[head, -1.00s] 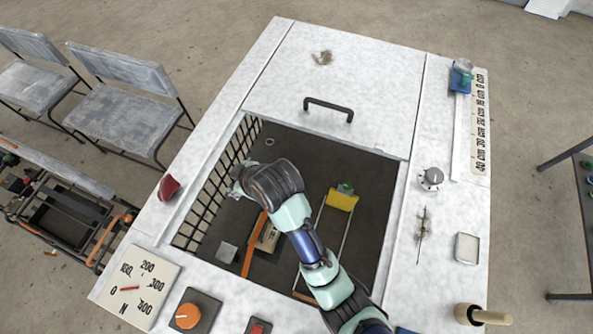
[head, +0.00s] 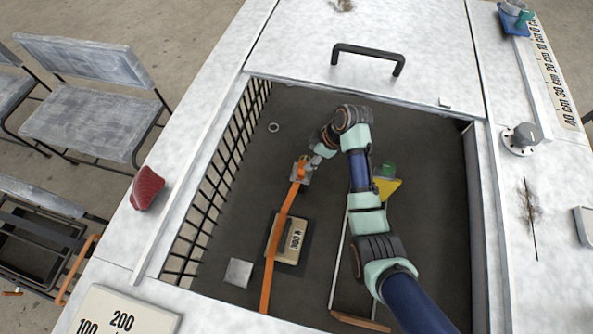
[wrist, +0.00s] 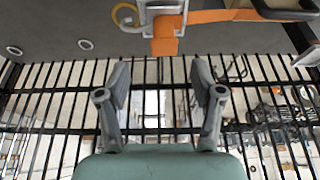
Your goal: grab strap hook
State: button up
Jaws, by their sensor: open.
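The orange strap (head: 280,235) runs across the dark recess, over a pale block marked 300 N (head: 291,240). A grey metal fitting, apparently the strap hook (head: 302,173), is at its upper end. In the wrist view the fitting (wrist: 162,12) and an orange strap end (wrist: 165,45) show at the top middle, partly cut off by the frame edge. My gripper (head: 316,155) is close to the fitting. In the wrist view my gripper (wrist: 160,78) is open, its two fingers apart with nothing between them. The strap end is above the gap. Contact cannot be told.
A black grille (head: 215,175) lines the recess's left side. A yellow piece with a green top (head: 386,183) is right of my arm, by thin rails. A small grey block (head: 238,272) and a ring (head: 273,127) lie on the dark floor. A black handle (head: 368,55) is above the opening.

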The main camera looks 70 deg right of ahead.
aim_at(302, 165)
jog(key=x, duration=0.2)
jog(key=b+x, duration=0.1)
jog(key=x, duration=0.4)
jog(key=shift+w+a+f+b, duration=0.1)
jog(key=shift+a+f+b, duration=0.15)
jog(key=shift+a+b, duration=0.1)
grip_shut()
